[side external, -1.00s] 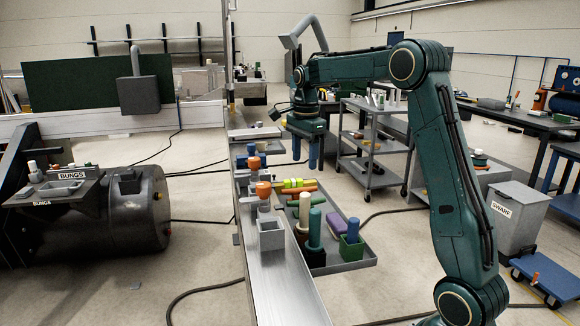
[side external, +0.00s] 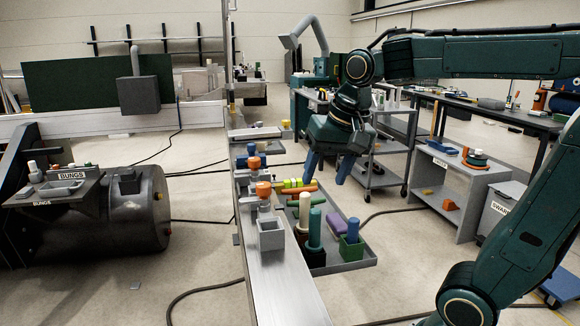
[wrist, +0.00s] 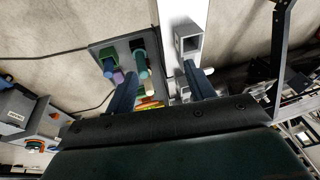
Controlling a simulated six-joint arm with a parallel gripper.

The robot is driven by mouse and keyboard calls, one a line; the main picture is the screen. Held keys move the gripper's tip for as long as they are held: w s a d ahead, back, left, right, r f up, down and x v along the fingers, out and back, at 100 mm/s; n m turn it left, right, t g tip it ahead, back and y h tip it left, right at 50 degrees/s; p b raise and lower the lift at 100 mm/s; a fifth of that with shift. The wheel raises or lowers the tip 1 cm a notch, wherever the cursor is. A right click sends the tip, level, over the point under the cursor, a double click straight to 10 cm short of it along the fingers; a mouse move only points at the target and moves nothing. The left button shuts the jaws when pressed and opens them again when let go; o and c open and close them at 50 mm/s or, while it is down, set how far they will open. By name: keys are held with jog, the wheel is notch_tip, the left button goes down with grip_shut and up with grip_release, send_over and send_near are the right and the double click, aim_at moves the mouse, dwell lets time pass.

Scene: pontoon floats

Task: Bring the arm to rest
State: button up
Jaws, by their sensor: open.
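My gripper (side external: 328,168) hangs from my arm in the side external view, above and a little beyond the grey tray (side external: 352,264). Its two blue fingers are apart with nothing between them, and they point down and slightly left. In the wrist view my gripper (wrist: 162,92) shows its fingers spread over the edge between the tray (wrist: 100,52) and the metal bench. No part touches my fingers as far as I can see.
The tray holds green, cream, blue and purple pieces. A grey square socket (side external: 271,234) and an orange-topped fitting (side external: 264,190) stand on the metal bench (side external: 282,290). A dark tank (side external: 135,215) lies at left. A trolley (side external: 385,165) stands behind my gripper.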

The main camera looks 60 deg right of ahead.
jog(key=s+a+f+n+t, duration=0.2)
jog(key=s+a+f+n, duration=0.3)
jog(key=s+n, duration=0.3)
jog(key=shift+s+y, duration=0.3)
jog(key=shift+s, duration=0.65)
